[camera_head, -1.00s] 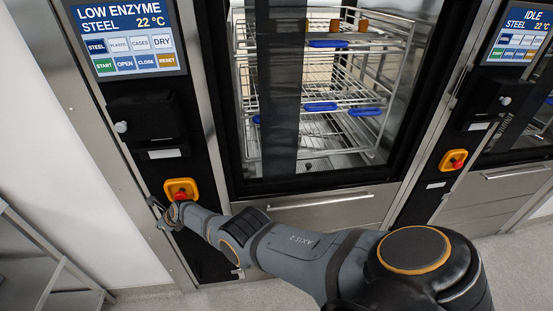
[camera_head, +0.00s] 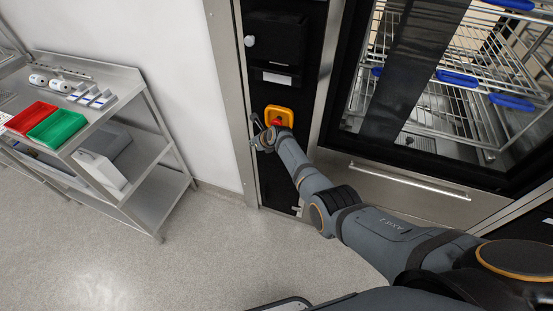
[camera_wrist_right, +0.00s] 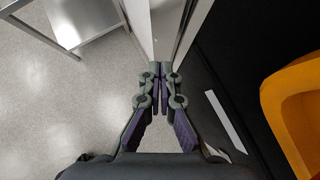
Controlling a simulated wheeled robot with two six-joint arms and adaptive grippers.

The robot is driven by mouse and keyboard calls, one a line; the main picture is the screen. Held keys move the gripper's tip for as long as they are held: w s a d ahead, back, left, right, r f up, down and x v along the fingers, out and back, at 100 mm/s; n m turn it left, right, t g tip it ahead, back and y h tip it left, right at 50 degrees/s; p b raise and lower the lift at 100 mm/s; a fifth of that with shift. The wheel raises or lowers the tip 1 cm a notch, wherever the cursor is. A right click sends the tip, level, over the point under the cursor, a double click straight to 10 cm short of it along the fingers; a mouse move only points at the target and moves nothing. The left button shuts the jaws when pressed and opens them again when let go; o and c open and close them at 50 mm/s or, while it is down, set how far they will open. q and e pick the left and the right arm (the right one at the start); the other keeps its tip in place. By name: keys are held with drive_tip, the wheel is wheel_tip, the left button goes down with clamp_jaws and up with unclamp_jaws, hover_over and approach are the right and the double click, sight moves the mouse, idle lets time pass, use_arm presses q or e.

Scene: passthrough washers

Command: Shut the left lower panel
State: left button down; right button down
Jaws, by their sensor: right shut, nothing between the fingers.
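The left lower panel (camera_head: 277,180) is the black strip on the washer's left front column, below the yellow and red switch (camera_head: 279,117). It looks roughly flush with the steel frame; I cannot tell whether a small gap is left. My right gripper (camera_head: 264,138) is at the column's left edge, just left of and below the switch. In the right wrist view, its fingers (camera_wrist_right: 162,68) are shut and empty beside a steel edge strip (camera_wrist_right: 168,25), with the black panel face (camera_wrist_right: 225,65) to the right. My arm hides part of the panel. My left gripper is out of view.
A steel shelf cart (camera_head: 150,190) with a red tray (camera_head: 30,117) and a green tray (camera_head: 57,129) stands at the left by the white wall (camera_head: 170,70). The washer's glass door (camera_head: 420,90) is on the right. The floor (camera_head: 130,260) between is clear.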

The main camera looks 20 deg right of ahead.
drive_tip(key=s+d, duration=0.5)
drive_tip(key=s, duration=0.6)
drive_tip(key=shift+s+d+r, duration=0.2)
drive_tip(key=shift+s+r, duration=0.1)
drive_tip(key=shift+r, duration=0.1)
